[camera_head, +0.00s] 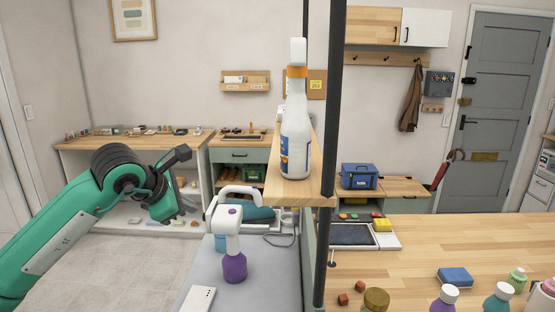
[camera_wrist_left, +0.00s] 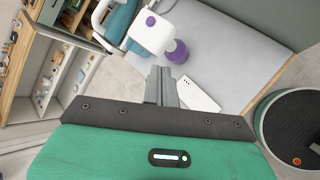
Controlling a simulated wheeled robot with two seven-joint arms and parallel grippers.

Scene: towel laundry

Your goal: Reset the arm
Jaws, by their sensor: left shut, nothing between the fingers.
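My left arm (camera_head: 60,232), green with a dark wrist, reaches in from the left in the head view. It is bent, with the hand hanging low. My left gripper (camera_head: 177,212) is left of the grey surface and apart from the things on it. In the left wrist view the gripper's grey fingers (camera_wrist_left: 161,82) are together with nothing between them. My right gripper does not show.
The purple spray bottle (camera_head: 234,267) and the white slab (camera_head: 197,299) are on a grey surface (camera_head: 262,275). A white, orange-necked spray bottle (camera_head: 295,140) stands on a wooden shelf (camera_head: 300,201) beside a black post (camera_head: 331,130). A wooden table (camera_head: 420,262) holds bottles at right. Floor (camera_head: 125,265) is open.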

